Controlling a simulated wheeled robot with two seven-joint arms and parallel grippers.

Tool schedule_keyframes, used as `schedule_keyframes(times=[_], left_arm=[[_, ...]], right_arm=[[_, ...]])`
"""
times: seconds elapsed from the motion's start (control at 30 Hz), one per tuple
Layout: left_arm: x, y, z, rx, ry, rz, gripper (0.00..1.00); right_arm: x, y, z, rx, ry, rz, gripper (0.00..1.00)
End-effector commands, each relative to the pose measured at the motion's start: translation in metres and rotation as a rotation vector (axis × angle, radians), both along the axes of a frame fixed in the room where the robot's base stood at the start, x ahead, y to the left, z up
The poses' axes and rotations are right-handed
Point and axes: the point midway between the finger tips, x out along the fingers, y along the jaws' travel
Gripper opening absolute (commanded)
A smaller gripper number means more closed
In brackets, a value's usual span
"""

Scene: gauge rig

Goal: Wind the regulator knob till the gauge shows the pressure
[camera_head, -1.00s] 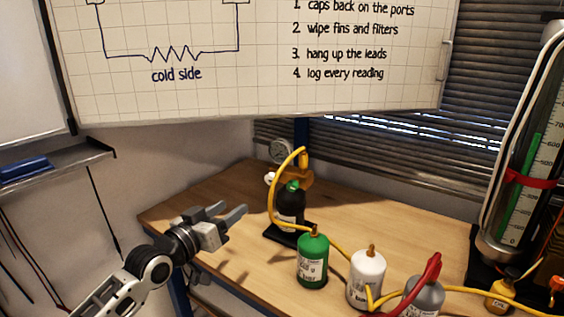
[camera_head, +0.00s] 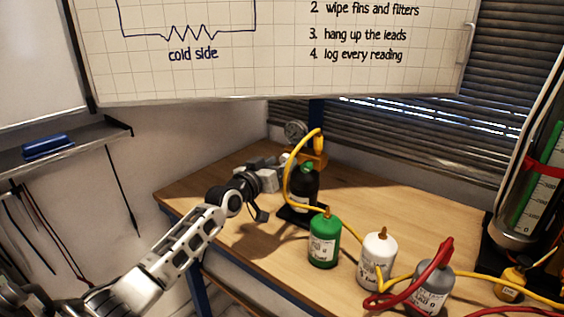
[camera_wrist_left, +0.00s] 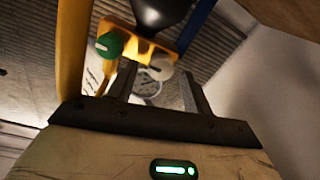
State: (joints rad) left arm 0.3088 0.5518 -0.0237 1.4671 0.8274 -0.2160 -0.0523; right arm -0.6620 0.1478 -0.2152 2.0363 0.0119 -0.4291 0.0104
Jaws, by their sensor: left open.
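The yellow regulator (camera_head: 318,160) sits on a black bottle (camera_head: 306,188) at the back of the bench, with a round dial gauge (camera_head: 296,131) beside it. Its reading is too small to tell. In the left wrist view the regulator body (camera_wrist_left: 150,48) carries a green knob (camera_wrist_left: 109,44) and a pale knob (camera_wrist_left: 160,68), with the gauge (camera_wrist_left: 147,86) below. My left gripper (camera_head: 270,165) is open, just left of the regulator. In its wrist view the pale knob shows between the fingertips; contact cannot be told. My right gripper is out of view.
A yellow hose (camera_head: 290,185) loops left of the bottle. Green (camera_head: 324,242), white (camera_head: 377,262) and grey (camera_head: 432,290) bottles stand in front, with a red hose (camera_head: 410,292). A tall scale (camera_head: 535,190) with a red band stands right. Bare bench (camera_head: 420,215) lies behind the bottles.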

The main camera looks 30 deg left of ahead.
Motion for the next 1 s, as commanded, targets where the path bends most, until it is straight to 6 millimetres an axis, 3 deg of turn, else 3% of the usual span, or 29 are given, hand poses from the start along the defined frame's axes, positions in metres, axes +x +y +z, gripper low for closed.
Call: schedule_keyframes(times=[0.2, 0.47, 0.5, 0.67, 1.0], left_arm=[[0.017, 0.000, 0.000, 0.001, -0.001, 0.001, 0.50], [0.018, 0.000, 0.000, 0.001, 0.000, 0.001, 0.50], [0.018, 0.000, 0.000, 0.001, 0.000, 0.001, 0.47], [0.018, 0.000, 0.000, 0.001, 0.000, 0.001, 0.05], [0.017, 0.000, 0.000, 0.035, 0.000, 0.000, 0.05]], right_arm=[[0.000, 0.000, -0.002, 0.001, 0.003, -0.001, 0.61], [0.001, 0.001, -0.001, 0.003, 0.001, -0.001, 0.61], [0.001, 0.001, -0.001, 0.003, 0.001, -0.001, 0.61], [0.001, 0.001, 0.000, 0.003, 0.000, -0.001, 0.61], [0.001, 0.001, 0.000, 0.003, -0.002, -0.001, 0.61]])
